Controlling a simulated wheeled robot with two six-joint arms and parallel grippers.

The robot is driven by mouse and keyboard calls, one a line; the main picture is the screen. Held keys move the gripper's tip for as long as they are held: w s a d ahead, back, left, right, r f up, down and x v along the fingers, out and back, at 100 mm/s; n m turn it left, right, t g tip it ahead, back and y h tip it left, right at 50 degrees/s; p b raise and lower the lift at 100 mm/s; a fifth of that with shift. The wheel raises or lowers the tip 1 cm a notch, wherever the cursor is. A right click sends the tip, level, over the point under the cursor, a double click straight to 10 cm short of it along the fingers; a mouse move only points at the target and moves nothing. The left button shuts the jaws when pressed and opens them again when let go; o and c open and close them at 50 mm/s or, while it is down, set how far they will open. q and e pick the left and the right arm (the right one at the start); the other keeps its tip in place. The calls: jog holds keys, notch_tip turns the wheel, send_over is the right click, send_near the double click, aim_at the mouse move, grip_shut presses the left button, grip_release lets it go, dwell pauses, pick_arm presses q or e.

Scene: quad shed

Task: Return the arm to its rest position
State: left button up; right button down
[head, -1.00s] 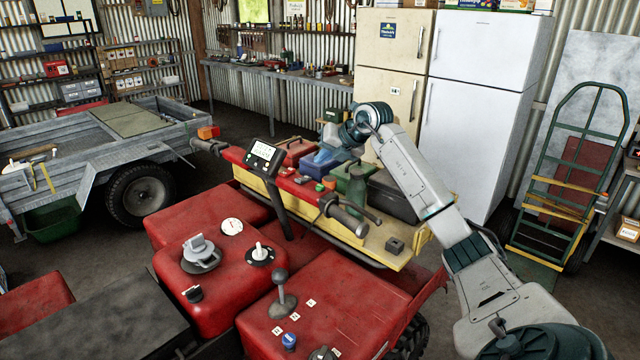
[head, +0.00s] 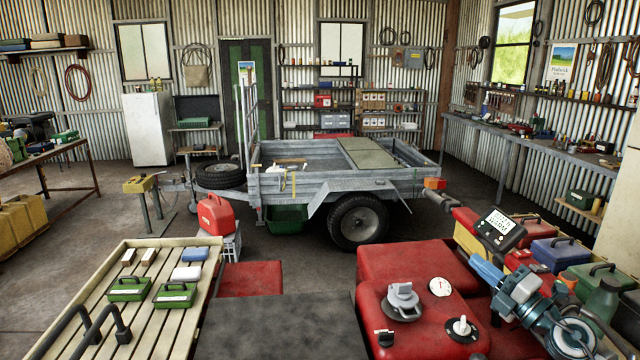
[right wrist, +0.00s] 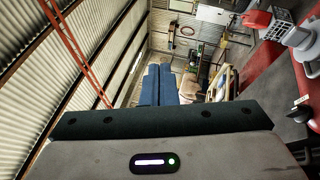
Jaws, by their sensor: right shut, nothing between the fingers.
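My right arm reaches in at the lower right of the head view. Its gripper (head: 486,270) is shut and empty, with its blue fingers pointing up and left. It shows just in front of the small display on the quad (head: 410,265), over the red bodywork; I cannot tell the exact gap. In the right wrist view the two blue fingers (right wrist: 158,86) lie side by side, with nothing between them. My left gripper is in neither view.
A slatted rack (head: 150,335) with green boxes lies at lower left. A red fuel can (head: 215,214) stands on a grey crate beyond it. A grey trailer (head: 335,180) stands behind the quad. The display (head: 500,228) and toolboxes (head: 553,256) lie close by the right arm.

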jog(key=s+d+f+m+g+h, duration=0.2)
jog(key=s+f+m+g+h, duration=0.3)
jog(key=s+f+m+h, duration=1.5)
jog(key=s+a+f+m+g+y, duration=0.35)
jog(key=s+a+f+g, duration=0.2)
jog(key=s, duration=0.35)
jog(key=s+a+f+m+g+y, duration=0.2)
jog(key=s+a+f+g+y, duration=0.25)
jog(key=s+f, duration=0.35)
jog(key=s+d+f+b, duration=0.1)
jog(key=d+f+b, duration=0.2)
jog(key=f, duration=2.7)
jog(key=s+d+f+g+b, duration=0.1)
jog(key=s+f+b, duration=0.1)
jog(key=s+f, duration=1.7)
notch_tip(320, 180, down, 4)
jog(key=shift+d+r+m+g+y, duration=0.2)
jog(key=shift+d+m+g+y, duration=0.15)
jog(key=shift+g+y, duration=0.05)
